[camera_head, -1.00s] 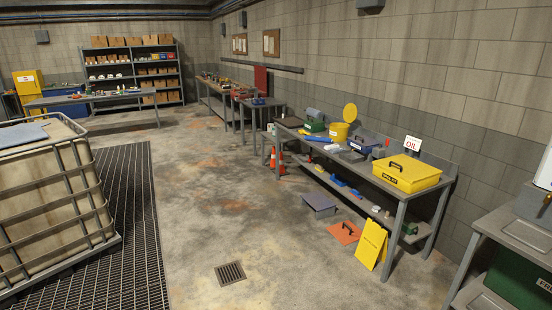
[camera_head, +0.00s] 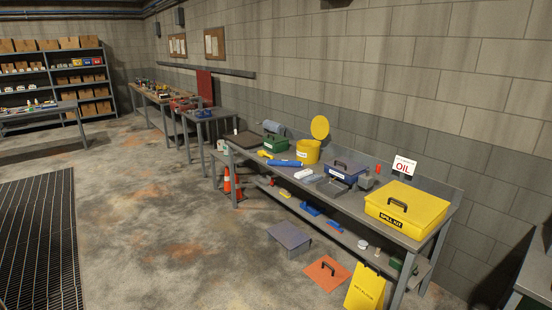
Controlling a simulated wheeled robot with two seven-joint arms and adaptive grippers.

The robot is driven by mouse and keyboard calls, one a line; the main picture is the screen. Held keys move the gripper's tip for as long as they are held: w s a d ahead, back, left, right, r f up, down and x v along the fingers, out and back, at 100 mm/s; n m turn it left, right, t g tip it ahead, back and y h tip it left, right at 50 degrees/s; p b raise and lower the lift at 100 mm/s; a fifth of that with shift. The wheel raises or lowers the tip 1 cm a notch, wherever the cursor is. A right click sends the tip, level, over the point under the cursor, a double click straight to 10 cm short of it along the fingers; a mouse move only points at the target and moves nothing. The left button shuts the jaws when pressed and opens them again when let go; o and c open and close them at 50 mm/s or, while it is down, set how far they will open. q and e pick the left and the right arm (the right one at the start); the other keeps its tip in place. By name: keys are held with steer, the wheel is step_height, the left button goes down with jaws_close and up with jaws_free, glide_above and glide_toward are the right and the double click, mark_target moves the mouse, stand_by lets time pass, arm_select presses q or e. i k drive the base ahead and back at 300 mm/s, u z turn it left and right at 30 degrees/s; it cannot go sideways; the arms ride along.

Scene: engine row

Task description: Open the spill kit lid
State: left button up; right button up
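The spill kit (camera_head: 404,211) is a yellow box with a flat yellow lid and a black handle (camera_head: 397,205) on top. It sits at the near right end of a grey metal workbench (camera_head: 345,205). Its lid looks closed, and a black "SPILL KIT" label is on its front. Neither of my grippers shows in the head view.
An OIL sign (camera_head: 404,167), a blue box (camera_head: 345,171) and a yellow bucket (camera_head: 307,152) with raised lid stand along the bench. Floor farther left is clear.

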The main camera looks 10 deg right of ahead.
mark_target(416, 208)
steer(key=z, duration=0.65)
steer(key=i, duration=1.9)
steer(key=z, duration=0.7)
